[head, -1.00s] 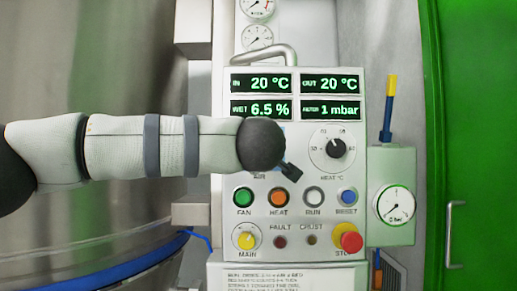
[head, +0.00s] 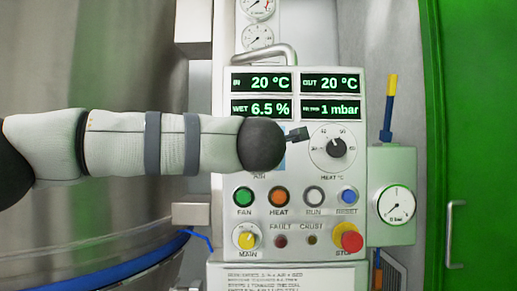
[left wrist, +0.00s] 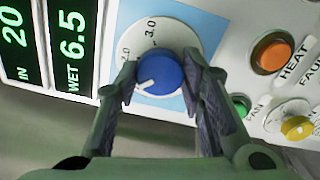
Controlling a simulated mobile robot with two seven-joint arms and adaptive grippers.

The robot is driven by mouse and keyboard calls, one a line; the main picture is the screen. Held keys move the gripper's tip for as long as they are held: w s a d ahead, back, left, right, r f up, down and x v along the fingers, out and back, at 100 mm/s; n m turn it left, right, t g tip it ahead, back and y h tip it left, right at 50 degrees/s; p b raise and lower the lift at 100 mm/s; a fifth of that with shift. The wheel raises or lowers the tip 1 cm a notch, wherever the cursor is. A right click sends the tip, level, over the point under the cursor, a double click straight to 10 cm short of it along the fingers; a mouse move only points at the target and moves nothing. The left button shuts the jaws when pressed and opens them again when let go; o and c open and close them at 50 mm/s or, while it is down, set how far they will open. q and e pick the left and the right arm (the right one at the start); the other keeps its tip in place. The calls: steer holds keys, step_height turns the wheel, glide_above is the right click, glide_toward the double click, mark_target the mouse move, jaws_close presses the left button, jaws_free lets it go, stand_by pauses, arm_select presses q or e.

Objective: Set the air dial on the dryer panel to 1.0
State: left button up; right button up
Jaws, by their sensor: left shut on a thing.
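The air dial (left wrist: 160,72) is a blue knob on a white round scale, in front of a light blue patch of the dryer panel. In the left wrist view my left gripper (left wrist: 159,68) has one finger on each side of the knob and is shut on it. The knob's white line points left and slightly down in that picture, past the 2.0 mark on the side away from 3.0. The figure there is hidden by a finger. In the head view my left arm covers the dial. My right gripper is not in view.
The dryer panel (head: 230,180) also bears displays, a heat dial (head: 337,148), fan (head: 243,196) and heat (head: 279,197) buttons, a yellow main switch (head: 246,236) and a red stop button (head: 351,240). A handle (head: 268,50) sticks out above. A steel vessel (head: 90,60) stands left.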

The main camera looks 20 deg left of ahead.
arm_select(q)
steer(key=shift+n, duration=1.5)
steer(key=o, duration=1.1)
steer(key=shift+o, duration=0.2)
steer(key=v, duration=1.2)
